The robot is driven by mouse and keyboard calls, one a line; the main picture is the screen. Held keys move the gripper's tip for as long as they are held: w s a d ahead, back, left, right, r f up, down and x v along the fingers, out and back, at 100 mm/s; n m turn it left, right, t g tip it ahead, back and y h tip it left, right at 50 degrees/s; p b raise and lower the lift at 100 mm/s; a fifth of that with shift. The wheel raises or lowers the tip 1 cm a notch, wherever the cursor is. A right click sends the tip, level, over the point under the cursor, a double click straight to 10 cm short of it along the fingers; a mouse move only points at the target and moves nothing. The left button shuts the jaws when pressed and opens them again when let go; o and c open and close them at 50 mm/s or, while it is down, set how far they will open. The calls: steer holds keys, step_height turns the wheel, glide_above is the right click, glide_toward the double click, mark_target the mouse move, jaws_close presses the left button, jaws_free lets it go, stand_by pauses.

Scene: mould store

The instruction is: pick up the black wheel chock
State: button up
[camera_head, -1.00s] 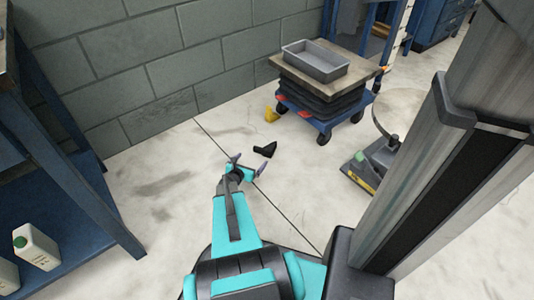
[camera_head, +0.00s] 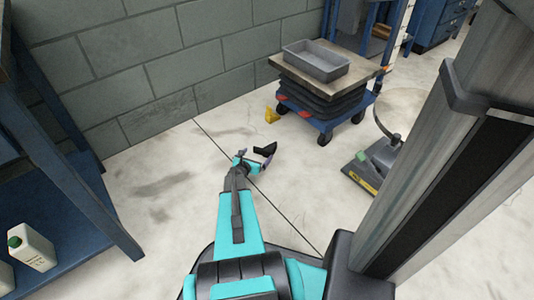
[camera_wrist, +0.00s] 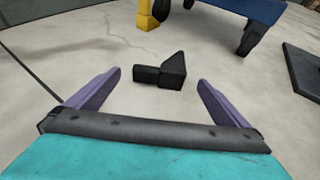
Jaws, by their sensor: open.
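The black wheel chock (camera_head: 264,149) lies on the pale floor, just beyond my fingertips in the head view. In the wrist view the chock (camera_wrist: 162,72) is ahead of the gap between my fingers, a little above the picture's middle. My gripper (camera_head: 256,155) is open and empty, with its two purple fingers apart; they also show in the wrist view (camera_wrist: 158,82). The chock appears as a dark wedge with a block-like left part. The fingers do not appear to touch it.
A blue wheeled lift cart (camera_head: 326,124) carrying a grey tray (camera_head: 322,70) stands beyond, with a yellow piece (camera_head: 271,115) beside it. A floor machine (camera_head: 368,165) is at right. A blue shelf (camera_head: 70,220) with a white bottle (camera_head: 33,247) stands left.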

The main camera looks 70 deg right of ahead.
mark_target(265, 148)
steer(key=shift+d+f, duration=0.25)
steer(key=shift+d, duration=0.3)
steer(key=shift+d, duration=0.1)
steer(key=shift+b+x, duration=1.4)
steer(key=shift+x, duration=1.1)
steer(key=shift+w+r, duration=0.1)
steer(key=c, duration=1.1)
steer(key=shift+r, duration=0.2)
